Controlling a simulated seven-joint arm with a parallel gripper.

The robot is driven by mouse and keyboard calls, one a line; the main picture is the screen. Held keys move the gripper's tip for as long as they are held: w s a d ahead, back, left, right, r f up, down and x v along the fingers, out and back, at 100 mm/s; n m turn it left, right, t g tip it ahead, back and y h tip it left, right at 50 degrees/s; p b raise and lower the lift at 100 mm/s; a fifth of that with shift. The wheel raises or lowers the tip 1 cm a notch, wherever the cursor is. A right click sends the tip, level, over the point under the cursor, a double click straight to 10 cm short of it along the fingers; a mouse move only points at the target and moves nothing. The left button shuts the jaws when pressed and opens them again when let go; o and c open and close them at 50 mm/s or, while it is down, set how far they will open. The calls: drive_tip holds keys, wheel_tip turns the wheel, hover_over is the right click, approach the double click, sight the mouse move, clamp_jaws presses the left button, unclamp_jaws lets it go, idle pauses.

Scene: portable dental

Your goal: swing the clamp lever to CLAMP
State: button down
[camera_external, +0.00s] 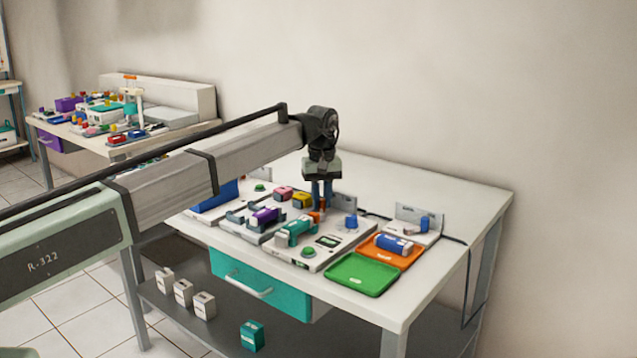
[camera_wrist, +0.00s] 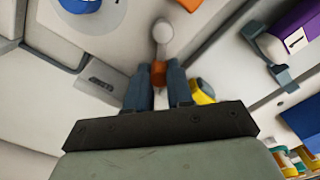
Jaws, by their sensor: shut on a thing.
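The clamp lever (camera_wrist: 162,36) shows in the wrist view as a grey rod with a round end, with an orange part (camera_wrist: 158,74) at the fingers. My gripper (camera_wrist: 160,72) has its two blue-grey fingers shut on this orange part. In the external view, my gripper (camera_external: 321,203) points down over the white fixture on the table, with orange (camera_external: 316,217) at its fingertips. The fingers hide part of the lever. No CLAMP marking is readable.
A teal block (camera_external: 295,232) and a purple block (camera_external: 265,216) sit in holders left of my gripper. A blue knob (camera_external: 351,222) stands to the right. An orange tray (camera_external: 410,257) and an empty green tray (camera_external: 362,275) lie at the front right.

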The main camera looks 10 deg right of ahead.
drive_tip(key=m, duration=0.1)
drive_tip(key=d+m, duration=0.1)
drive_tip(key=m, duration=0.1)
drive_tip(key=shift+s, duration=0.15)
drive_tip(key=m, duration=0.1)
drive_tip(key=d+m, duration=0.1)
drive_tip(key=m, duration=0.1)
drive_tip(key=shift+s+m, duration=0.3)
drive_tip(key=shift+s, duration=0.05)
drive_tip(key=m, duration=0.1)
drive_tip(key=s+m, duration=0.1)
drive_tip(key=m, duration=0.1)
drive_tip(key=shift+d, duration=0.4)
drive_tip(key=shift+s+d+m, duration=0.1)
drive_tip(key=shift+s+m, duration=0.15)
drive_tip(key=shift+m, duration=0.6)
drive_tip(key=shift+s+d+m, duration=0.1)
drive_tip(key=shift+s+m, duration=0.15)
drive_tip(key=shift+m, duration=0.6)
drive_tip(key=c, duration=1)
unclamp_jaws()
drive_tip(key=shift+r, duration=0.1)
wheel_tip(320, 180, up, 14)
drive_tip(key=shift+f, duration=0.2)
